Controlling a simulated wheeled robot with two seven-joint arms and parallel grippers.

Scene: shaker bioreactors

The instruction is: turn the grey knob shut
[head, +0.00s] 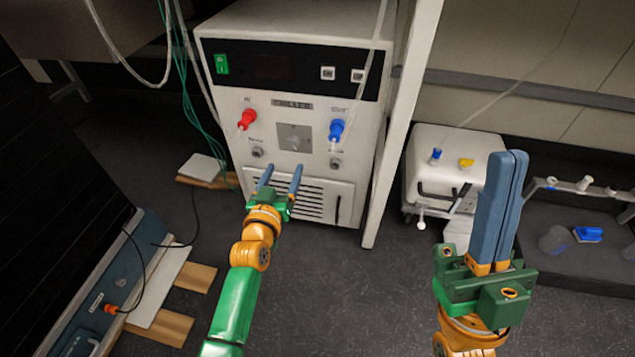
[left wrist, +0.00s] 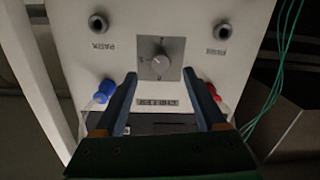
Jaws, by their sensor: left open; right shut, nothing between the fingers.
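The grey knob (head: 294,138) sits on a square grey plate in the middle of the chiller's (head: 225,130) white front, below a small label. In the left wrist view the round knob (left wrist: 160,65) shows on its plate, above and between my fingertips. My left gripper (head: 281,176) is open, in front of the chiller and lower than the knob in the head view. Its fingers (left wrist: 168,78) look apart from the knob, with nothing between them. My right gripper (head: 513,160) is shut and empty, pointing up at the right, away from the chiller.
A red fitting (head: 246,119) and a blue fitting (head: 336,130) stick out either side of the knob. A white post (head: 399,130) stands right of the chiller. A white box (head: 425,160) stands farther right. Green cables (head: 187,95) hang at the left.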

